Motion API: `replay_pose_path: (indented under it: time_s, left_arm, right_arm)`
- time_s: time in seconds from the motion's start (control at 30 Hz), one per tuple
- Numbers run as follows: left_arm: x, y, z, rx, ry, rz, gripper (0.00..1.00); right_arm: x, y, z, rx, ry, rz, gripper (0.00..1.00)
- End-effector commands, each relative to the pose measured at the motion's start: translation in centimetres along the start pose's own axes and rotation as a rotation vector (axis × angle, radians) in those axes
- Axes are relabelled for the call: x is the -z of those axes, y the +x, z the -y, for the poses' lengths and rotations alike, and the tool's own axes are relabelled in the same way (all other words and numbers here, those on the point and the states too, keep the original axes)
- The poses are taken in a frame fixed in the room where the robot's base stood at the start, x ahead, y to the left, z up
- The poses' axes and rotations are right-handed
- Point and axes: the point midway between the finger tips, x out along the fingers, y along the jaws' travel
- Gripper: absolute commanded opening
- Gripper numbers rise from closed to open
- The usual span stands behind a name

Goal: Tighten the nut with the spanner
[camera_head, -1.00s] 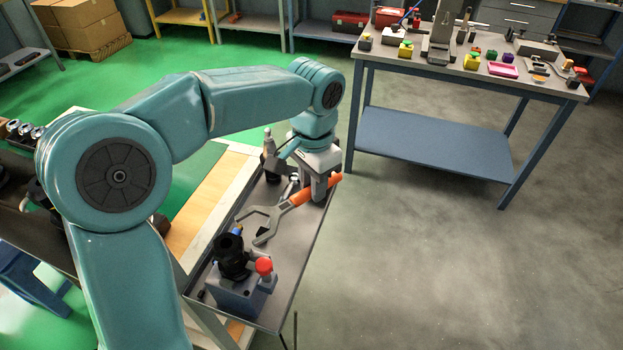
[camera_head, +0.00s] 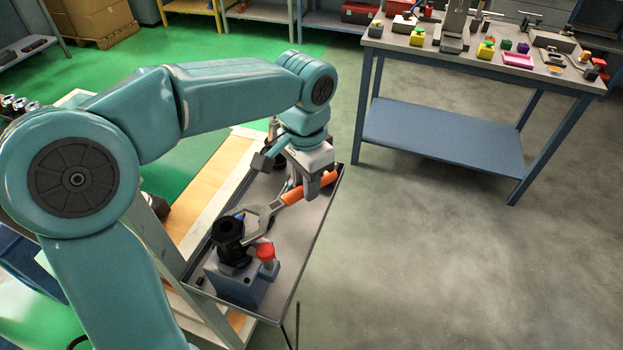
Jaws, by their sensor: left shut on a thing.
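The spanner has an orange handle (camera_head: 292,196) and a grey open-jawed head (camera_head: 260,219). My left gripper (camera_head: 318,188) is shut on the orange handle, and the handle's end sticks out to its right. The head is close behind and right of a black round fitting (camera_head: 229,234), which stands upright on a grey-blue block (camera_head: 238,283) on the cart tray. The fitting looks like the nut or its seat, but I cannot tell them apart. I cannot tell whether the spanner's jaw touches it. My right gripper is not in view.
The block also carries a red knob (camera_head: 266,253). The cart tray (camera_head: 297,246) has a raised rim, with bare surface right of the block. A workbench (camera_head: 440,140) with several small items stands at the back right. The floor between is clear.

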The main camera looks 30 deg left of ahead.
Motion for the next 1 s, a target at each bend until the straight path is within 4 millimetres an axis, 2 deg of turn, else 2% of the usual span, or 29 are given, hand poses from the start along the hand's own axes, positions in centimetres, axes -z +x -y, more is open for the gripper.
replay_pose_path:
  time_s: [0.6, 1.0]
  left_arm:
    - [-2.4, 0.0, 0.1, 0.000, -0.002, 0.001, 0.00]
    - [-2.8, 0.0, 0.1, 0.000, -0.001, 0.001, 0.00]
  right_arm:
    - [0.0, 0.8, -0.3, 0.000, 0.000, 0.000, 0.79]
    - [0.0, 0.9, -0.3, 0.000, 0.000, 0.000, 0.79]
